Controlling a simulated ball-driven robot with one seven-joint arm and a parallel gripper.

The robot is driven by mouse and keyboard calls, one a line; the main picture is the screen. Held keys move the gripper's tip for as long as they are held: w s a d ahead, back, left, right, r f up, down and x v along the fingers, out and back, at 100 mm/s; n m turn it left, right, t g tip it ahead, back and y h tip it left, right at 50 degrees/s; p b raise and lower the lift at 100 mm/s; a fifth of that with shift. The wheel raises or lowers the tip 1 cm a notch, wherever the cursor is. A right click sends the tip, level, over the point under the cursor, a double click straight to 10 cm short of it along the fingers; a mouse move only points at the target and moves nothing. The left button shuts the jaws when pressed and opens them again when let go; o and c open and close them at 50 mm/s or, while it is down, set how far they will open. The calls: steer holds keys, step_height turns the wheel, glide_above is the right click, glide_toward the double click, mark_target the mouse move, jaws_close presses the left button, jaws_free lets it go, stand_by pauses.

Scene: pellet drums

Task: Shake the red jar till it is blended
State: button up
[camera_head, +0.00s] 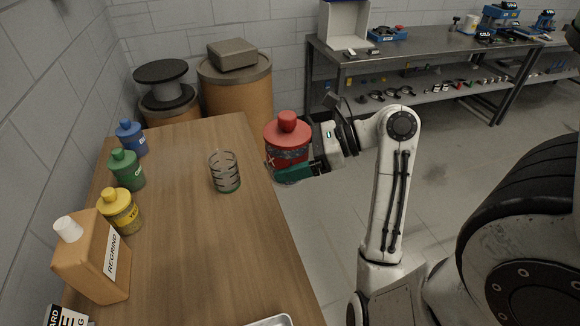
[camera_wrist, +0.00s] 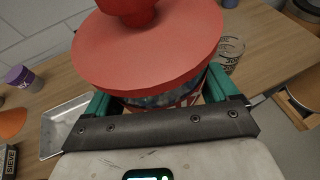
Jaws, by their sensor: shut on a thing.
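The red jar (camera_head: 288,138) has a wide red lid with a knob and a clear body with dark and pale bits inside. My gripper (camera_head: 296,170) is shut on its body, with green fingers on either side. The jar is held about upright in the air, just off the right edge of the wooden table. In the wrist view the red lid (camera_wrist: 150,45) fills the upper middle and hides much of the jar's body. The grain of the contents is too small to judge how evenly they are mixed.
A clear glass with dark marks (camera_head: 225,172) stands on the table (camera_head: 180,200) left of the jar. Blue (camera_head: 131,138), green (camera_head: 126,169) and yellow (camera_head: 120,210) jars and a regrind jug (camera_head: 95,260) line the left side. A metal tray (camera_wrist: 62,125) lies on the table.

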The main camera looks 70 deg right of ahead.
steer(key=f, duration=0.5)
steer(key=shift+s+a+f, duration=0.15)
steer(key=shift+a+f, duration=0.05)
steer(key=shift+f, duration=0.05)
steer(key=r, duration=0.5)
steer(key=shift+d+r, duration=0.25)
steer(key=shift+r, duration=0.25)
steer(key=f, duration=0.5)
steer(key=shift+a+f, duration=0.25)
steer(key=shift+f, duration=0.35)
steer(key=shift+d, duration=0.15)
